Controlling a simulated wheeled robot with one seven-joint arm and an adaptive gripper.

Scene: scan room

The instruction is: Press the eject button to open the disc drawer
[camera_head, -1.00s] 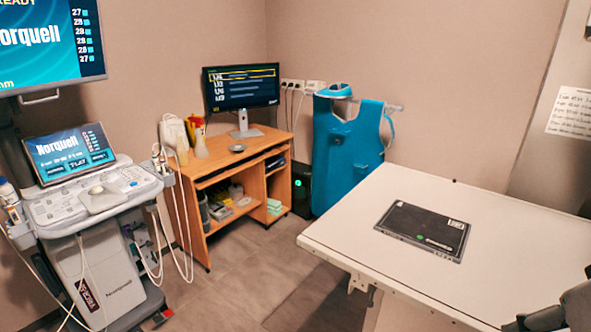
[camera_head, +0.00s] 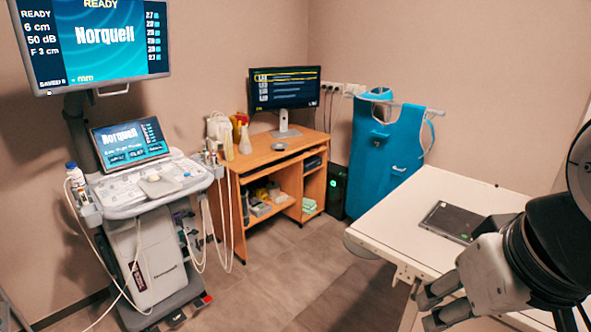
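A black computer tower (camera_head: 338,190) with a small green light stands on the floor between the wooden desk and the blue apron. An ultrasound cart (camera_head: 150,235) with a screen and control panel stands at the left. I cannot make out an eject button or a disc drawer on either at this size. My gripper (camera_head: 432,305) is at the lower right, in front of the white table's near edge. It is apart from the tower and the cart. Its fingers point left and nothing shows held in them; their gap is unclear.
A white table (camera_head: 400,225) with a flat black panel (camera_head: 452,221) fills the right side, partly behind my arm. A wooden desk (camera_head: 275,158) holds a monitor (camera_head: 284,90). A blue apron (camera_head: 385,150) hangs behind the table. Grey floor (camera_head: 290,270) is clear between cart and table.

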